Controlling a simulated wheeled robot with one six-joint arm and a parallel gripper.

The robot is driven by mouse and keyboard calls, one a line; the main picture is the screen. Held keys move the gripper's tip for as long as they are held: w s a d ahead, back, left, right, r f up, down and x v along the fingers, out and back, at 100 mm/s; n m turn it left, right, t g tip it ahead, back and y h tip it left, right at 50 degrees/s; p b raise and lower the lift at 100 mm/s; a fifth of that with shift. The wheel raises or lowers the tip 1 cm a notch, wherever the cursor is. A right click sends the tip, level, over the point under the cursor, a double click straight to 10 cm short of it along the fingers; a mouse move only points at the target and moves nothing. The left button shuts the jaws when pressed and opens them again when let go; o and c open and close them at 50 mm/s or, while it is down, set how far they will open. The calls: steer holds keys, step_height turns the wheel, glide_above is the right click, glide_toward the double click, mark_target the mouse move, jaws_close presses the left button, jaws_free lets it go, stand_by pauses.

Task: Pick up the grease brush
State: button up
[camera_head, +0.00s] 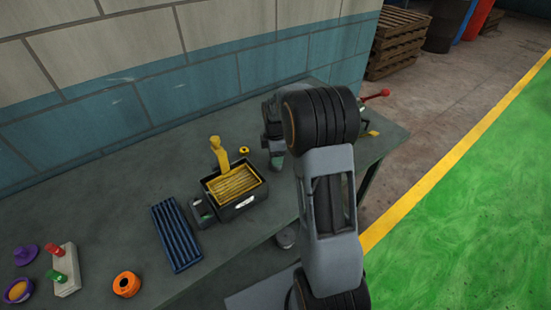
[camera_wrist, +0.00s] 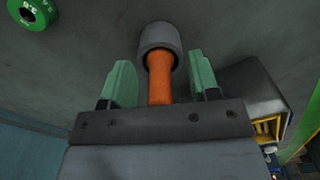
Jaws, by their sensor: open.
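My gripper (camera_wrist: 161,82) is open, its two green fingers apart. Between them, in the wrist view, is an orange handle (camera_wrist: 159,80) running into a dark grey cylindrical end (camera_wrist: 158,36); this may be the grease brush, but its bristles do not show. There are gaps between the handle and both fingers. In the head view my gripper (camera_head: 277,160) is over the bench's back right part, and the orange handle cannot be made out there. A yellow upright tool (camera_head: 218,152) stands at the back of a black box of yellow material (camera_head: 242,207).
The grey bench (camera_head: 110,190) also holds a blue ribbed tray (camera_head: 176,236), an orange ring (camera_head: 127,284) and a block with red and green pegs (camera_head: 67,268). A green ring (camera_wrist: 31,12) lies upper left in the wrist view. A tiled wall (camera_head: 150,70) stands behind.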

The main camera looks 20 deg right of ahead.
steer(key=c, duration=1)
steer(key=shift+c, duration=0.2)
steer(key=shift+r, duration=0.5)
jaws_close()
step_height(320, 180, up, 2)
steer(key=shift+r, duration=0.1)
steer(key=s+a+r+b, duration=0.1)
steer(key=s+a+r, duration=0.1)
steer(key=s+r, duration=0.3)
steer(key=s+a+r+b, duration=0.1)
steer(key=s+r, duration=0.3)
steer(key=s, duration=0.4)
steer(key=shift+a+r, duration=0.4)
steer(key=shift+a, duration=0.4)
